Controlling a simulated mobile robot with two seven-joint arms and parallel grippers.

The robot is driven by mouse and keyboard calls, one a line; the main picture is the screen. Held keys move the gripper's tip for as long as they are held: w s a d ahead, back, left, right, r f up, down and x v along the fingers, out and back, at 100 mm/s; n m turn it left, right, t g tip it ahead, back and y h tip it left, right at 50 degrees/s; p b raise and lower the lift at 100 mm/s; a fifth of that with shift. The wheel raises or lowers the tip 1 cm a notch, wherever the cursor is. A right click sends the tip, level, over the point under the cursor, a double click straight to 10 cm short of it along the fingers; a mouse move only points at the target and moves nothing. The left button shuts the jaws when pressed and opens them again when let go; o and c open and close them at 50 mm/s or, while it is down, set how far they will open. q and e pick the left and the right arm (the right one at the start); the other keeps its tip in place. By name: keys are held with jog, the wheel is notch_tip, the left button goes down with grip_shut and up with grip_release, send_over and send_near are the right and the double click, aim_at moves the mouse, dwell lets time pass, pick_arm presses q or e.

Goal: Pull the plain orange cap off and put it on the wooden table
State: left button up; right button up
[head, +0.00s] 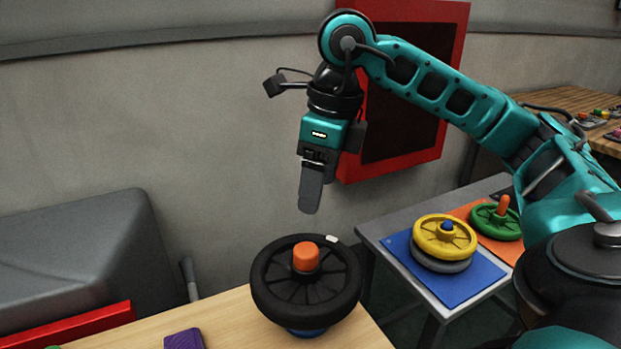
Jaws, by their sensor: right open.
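The plain orange cap (306,256) sits on the hub of a black spoked wheel (272,291). The wheel rests on a blue base (306,332) near the right end of the wooden table (232,318). My right gripper (310,197) hangs above the cap, pointing down, apart from it and empty. It is seen nearly side-on, so the gap between its fingers is hidden. My left gripper is not in view.
A purple block (184,339) lies on the wooden table. To the right, a grey table (376,240) holds a yellow wheel (444,236) on a blue mat (472,282) and a green wheel (497,221) on an orange mat. A red-framed panel (455,75) is on the wall behind.

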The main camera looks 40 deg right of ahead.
aim_at(306, 249)
jog(key=f, duration=0.3)
jog(key=w+f+b, duration=0.1)
jog(key=f, duration=0.3)
jog(key=f+b, duration=0.1)
jog(key=f, duration=0.3)
jog(key=shift+w+a+f, duration=0.1)
jog(key=shift+w+a, duration=0.1)
jog(key=shift+a, duration=0.2)
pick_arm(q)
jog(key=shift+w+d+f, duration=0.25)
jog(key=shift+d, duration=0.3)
pick_arm(e)
jog(key=shift+w+a+f, duration=0.1)
jog(key=shift+f, duration=0.5)
jog(key=c, duration=1.1)
jog(key=o, duration=0.4)
jog(key=c, duration=0.5)
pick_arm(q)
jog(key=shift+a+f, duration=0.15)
pick_arm(e)
jog(key=shift+c, duration=0.2)
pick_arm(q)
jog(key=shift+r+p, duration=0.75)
pick_arm(e)
jog(key=shift+r, duration=1.15)
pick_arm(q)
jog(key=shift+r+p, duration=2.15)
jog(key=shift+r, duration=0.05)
pick_arm(e)
jog(key=shift+r, duration=2.9)
